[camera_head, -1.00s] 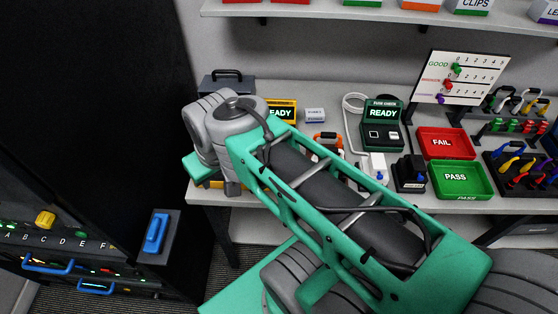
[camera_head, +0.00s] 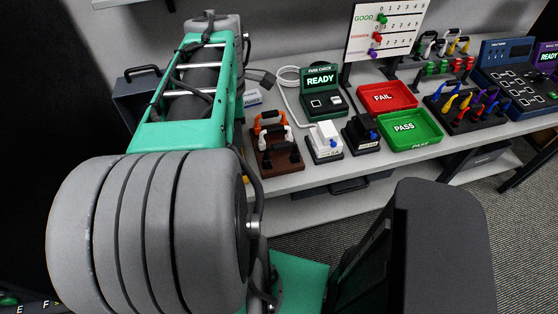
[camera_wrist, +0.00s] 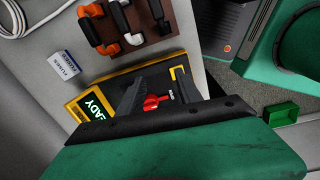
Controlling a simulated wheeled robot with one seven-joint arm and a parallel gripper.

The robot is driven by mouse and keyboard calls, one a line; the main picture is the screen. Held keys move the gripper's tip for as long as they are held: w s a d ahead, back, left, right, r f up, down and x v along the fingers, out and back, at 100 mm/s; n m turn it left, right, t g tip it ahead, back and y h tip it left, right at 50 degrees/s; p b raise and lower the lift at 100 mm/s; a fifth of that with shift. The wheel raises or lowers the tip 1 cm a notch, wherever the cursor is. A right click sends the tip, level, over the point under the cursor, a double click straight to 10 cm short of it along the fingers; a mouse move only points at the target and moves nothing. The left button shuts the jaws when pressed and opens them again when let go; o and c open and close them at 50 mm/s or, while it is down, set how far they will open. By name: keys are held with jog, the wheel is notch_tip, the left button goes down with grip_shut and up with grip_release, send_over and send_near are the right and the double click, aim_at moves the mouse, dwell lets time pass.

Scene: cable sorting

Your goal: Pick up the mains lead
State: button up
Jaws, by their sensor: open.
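My gripper (camera_wrist: 160,92) is open in the wrist view, its two dark fingers apart above a yellow-edged tester (camera_wrist: 120,82) with a lit READY display. A red knob-like part (camera_wrist: 154,102) shows between the fingers; nothing is clearly held. I cannot tell for sure which thing is the mains lead. A white cable (camera_head: 285,82) lies looped beside the fuse checker in the head view and shows at the wrist view's upper left (camera_wrist: 40,27). Orange, white and black pieces sit on a brown rack (camera_head: 283,163). In the head view my arm hides the gripper and tester.
The fuse checker (camera_head: 322,88) stands at the back of the bench. A white unit (camera_head: 324,142) and a black unit (camera_head: 361,134) stand at the front, left of the red FAIL tray (camera_head: 386,96) and green PASS tray (camera_head: 409,128). A small fuse box (camera_wrist: 69,64) lies by the tester.

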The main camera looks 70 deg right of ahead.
aim_at(282, 145)
jog(key=shift+n+y, duration=0.4)
jog(key=shift+n, duration=0.1)
jog(key=s+d, duration=0.1)
jog(key=s, duration=0.2)
jog(key=s+d+f, duration=0.1)
jog(key=s, duration=0.2)
jog(key=s+d+f, duration=0.1)
jog(key=s, duration=0.3)
jog(key=shift+b, duration=0.4)
notch_tip(282, 145, down, 8)
jog(key=shift+w+d+r+p, duration=0.1)
jog(key=shift+d+r+p, duration=0.1)
jog(key=shift+p, duration=0.25)
grip_shut()
